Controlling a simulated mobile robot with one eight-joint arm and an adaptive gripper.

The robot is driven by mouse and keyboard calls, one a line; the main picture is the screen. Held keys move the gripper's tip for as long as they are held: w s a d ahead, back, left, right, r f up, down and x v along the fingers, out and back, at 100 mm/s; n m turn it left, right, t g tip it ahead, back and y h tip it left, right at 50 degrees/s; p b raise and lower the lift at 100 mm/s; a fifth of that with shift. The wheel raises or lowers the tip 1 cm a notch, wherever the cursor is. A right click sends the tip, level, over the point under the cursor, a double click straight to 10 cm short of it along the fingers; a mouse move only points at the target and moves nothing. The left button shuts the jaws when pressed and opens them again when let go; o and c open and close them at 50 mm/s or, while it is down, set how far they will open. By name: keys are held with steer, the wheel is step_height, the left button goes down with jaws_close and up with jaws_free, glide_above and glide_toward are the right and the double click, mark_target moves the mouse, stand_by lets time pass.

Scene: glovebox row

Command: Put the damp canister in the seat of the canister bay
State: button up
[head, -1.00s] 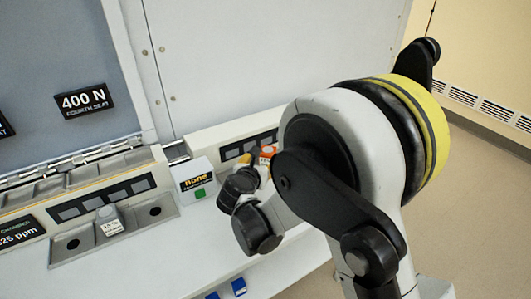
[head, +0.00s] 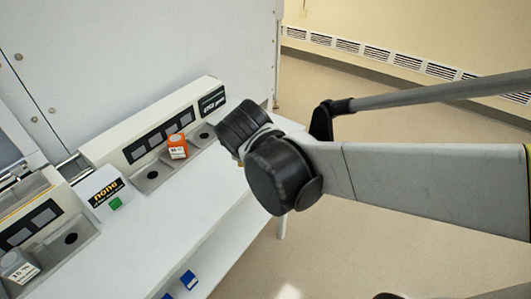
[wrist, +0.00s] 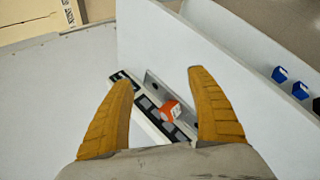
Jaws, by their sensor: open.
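An orange canister (head: 177,146) with a white label stands in the middle of the right-hand bay (head: 150,121). It also shows in the wrist view (wrist: 171,110). Dark round seat holes show bare on its left (head: 152,174) and right (head: 204,135). A grey canister (head: 18,266) with a white label, perhaps reading 15 %, stands in the left-hand bay (head: 22,218). I cannot tell which canister is the damp one. In the wrist view my gripper (wrist: 160,75) is open and empty, its yellow fingers either side of the orange canister but apart from it. The head view hides my fingers.
Blue items (head: 189,279) are low in front of the bench; blue items (wrist: 279,73) also show in the wrist view. A grey-white wall panel (head: 150,60) rises behind. Open floor lies right.

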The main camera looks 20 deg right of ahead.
steer(key=s+d+m+g+y, duration=0.1)
steer(key=s+d+m, duration=0.3)
steer(key=s+m, duration=1)
steer(key=shift+s+f+y, duration=0.2)
steer(key=shift+s+y, duration=0.25)
steer(key=shift+y, duration=0.15)
steer(key=shift+c, duration=0.5)
stand_by(0.5)
